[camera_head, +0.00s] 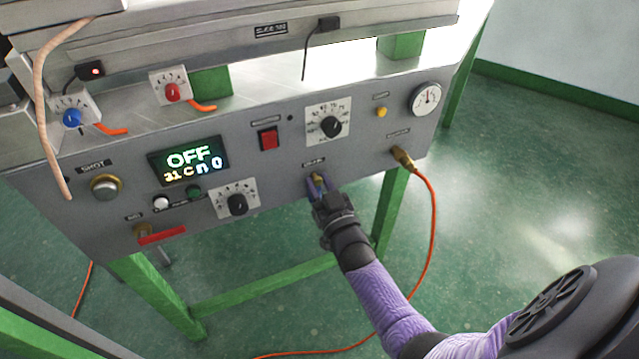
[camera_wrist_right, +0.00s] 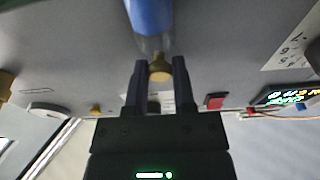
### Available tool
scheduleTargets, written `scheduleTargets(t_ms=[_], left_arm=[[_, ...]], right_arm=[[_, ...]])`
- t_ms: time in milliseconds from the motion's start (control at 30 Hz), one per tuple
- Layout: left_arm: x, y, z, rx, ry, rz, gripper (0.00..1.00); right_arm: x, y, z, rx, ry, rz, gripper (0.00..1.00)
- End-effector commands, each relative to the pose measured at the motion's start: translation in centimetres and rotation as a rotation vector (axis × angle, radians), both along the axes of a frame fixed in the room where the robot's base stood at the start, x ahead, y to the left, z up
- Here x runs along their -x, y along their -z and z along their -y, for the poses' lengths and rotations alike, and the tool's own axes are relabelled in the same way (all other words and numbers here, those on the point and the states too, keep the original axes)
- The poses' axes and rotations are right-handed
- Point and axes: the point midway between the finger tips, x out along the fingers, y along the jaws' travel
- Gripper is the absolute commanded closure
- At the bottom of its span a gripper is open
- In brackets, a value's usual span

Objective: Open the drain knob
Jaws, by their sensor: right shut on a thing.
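The drain knob (camera_head: 318,178) is a small brass fitting on the lower edge of the grey front panel, under a small dark label. My right gripper (camera_head: 319,187) reaches it from below right and is shut on it. In the right wrist view the dark fingers (camera_wrist_right: 158,80) stand on both sides of the brass-coloured piece (camera_wrist_right: 160,69). A blue cylinder (camera_wrist_right: 150,14) shows just beyond it. The fingers partly hide the knob in the head view. My left gripper is not in view.
The panel carries a lit display reading OFF (camera_head: 189,160), a red switch (camera_head: 268,139), black dials (camera_head: 331,126) and a pressure gauge (camera_head: 426,98). A brass connector (camera_head: 402,157) with an orange hose (camera_head: 433,225) is right of the knob. Green legs (camera_head: 390,212) stand below.

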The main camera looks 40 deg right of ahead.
Motion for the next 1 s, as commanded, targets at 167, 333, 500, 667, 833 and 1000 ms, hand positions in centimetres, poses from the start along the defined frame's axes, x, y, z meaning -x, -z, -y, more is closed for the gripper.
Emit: scheduleTargets(t_ms=[167, 333, 500, 667, 833, 1000], left_arm=[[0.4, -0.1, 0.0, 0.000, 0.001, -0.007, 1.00], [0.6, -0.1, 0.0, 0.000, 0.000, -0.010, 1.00], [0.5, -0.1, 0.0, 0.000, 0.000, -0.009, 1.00], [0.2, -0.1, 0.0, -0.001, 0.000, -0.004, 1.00], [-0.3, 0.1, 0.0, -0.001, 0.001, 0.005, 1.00], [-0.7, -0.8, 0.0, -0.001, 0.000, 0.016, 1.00]], right_arm=[[0.0, 0.1, 0.0, 0.013, -0.001, -0.007, 1.00], [0.0, 0.1, 0.0, 0.013, -0.001, -0.007, 1.00], [0.0, 0.1, 0.0, 0.012, -0.001, -0.007, 0.64], [0.0, 0.1, 0.0, 0.012, -0.001, -0.006, 0.33], [0.0, 0.1, 0.0, 0.011, 0.000, -0.005, 0.33], [1.7, 0.0, -0.4, 0.010, 0.000, -0.005, 0.33]])
